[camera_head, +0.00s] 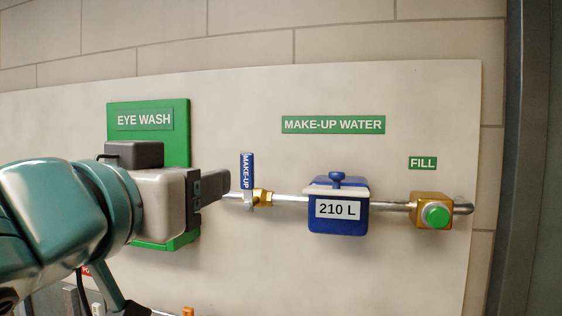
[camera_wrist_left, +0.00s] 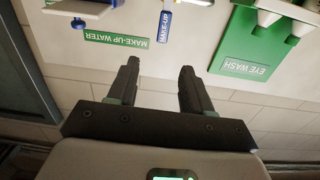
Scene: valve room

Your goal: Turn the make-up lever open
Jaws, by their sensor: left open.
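The make-up lever (camera_head: 247,171) is a blue handle labelled MAKE-UP, standing upright above a brass valve (camera_head: 262,198) on a horizontal pipe. My left gripper (camera_head: 226,185) is just left of the lever in the head view, with its fingers pointing right toward the wall panel. In the left wrist view its two fingers (camera_wrist_left: 158,80) are apart with nothing between them. The lever (camera_wrist_left: 165,27) shows there beyond the fingertips, not touching them. My right gripper is in neither view.
A blue box marked 210 L (camera_head: 338,224) and a brass block with a green FILL button (camera_head: 435,215) sit along the pipe to the right. A green eye wash board (camera_head: 180,160) is partly hidden behind my left arm.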

